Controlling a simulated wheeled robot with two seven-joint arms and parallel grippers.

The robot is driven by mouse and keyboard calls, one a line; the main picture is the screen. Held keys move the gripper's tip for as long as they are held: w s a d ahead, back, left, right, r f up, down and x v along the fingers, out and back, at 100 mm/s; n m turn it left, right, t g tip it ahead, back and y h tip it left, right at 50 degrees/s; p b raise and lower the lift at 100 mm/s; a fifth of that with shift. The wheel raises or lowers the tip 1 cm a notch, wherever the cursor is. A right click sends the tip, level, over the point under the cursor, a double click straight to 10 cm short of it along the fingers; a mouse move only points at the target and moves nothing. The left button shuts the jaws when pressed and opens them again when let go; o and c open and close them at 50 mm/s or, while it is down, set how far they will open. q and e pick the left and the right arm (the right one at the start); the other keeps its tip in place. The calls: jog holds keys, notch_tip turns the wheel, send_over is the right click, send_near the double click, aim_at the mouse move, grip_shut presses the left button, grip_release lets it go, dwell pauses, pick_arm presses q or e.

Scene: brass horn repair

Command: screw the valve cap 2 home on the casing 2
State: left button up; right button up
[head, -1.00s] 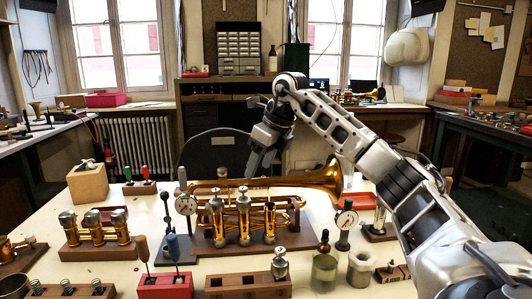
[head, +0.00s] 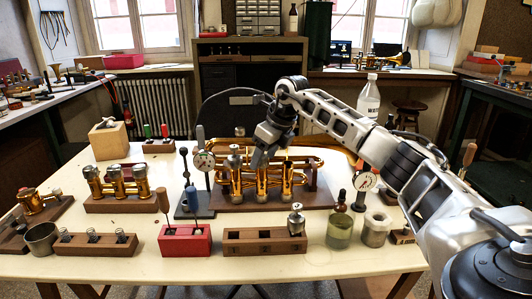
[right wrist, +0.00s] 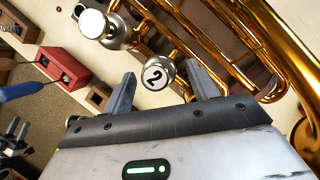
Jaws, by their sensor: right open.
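The valve cap 2 (right wrist: 157,75) is a round silver cap with a white disc marked "2". In the right wrist view it lies between the two spread fingers of my right gripper (right wrist: 161,72); I cannot tell whether either finger touches it. In the head view my right gripper (head: 259,161) points down over the middle of the brass horn, and hides the cap there. The casing 2 (head: 262,186) is the middle brass tube, partly hidden by the gripper. How far the cap is seated cannot be told. My left gripper is not in view.
The horn rests on a wooden cradle (head: 270,202). A dial gauge (head: 204,161) stands left and another (head: 365,182) right. The table's front strip is clear.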

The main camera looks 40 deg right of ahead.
jog(key=c, duration=1.1)
jog(key=m+p, duration=0.1)
jog(key=m, duration=0.1)
jog(key=m+h+p, duration=0.1)
jog(key=shift+a+r+m+h, duration=0.2)
jog(key=shift+m+h, duration=0.1)
jog(key=shift+m, duration=0.1)
jog(key=shift+c, duration=0.2)
jog(key=shift+f+m, duration=0.2)
jog(key=shift+m, duration=0.5)
jog(key=shift+a+r+m+h+p, duration=0.15)
jog(key=shift+m+h+p, duration=0.35)
jog(key=shift+m+p, duration=0.1)
jog(key=m+h+p, duration=0.1)
jog(key=m, duration=0.1)
jog(key=shift+w+a+m+g, duration=0.1)
jog(key=shift+a+m+g, duration=0.05)
jog(key=shift+m+g, duration=0.25)
jog(key=shift+m, duration=0.5)
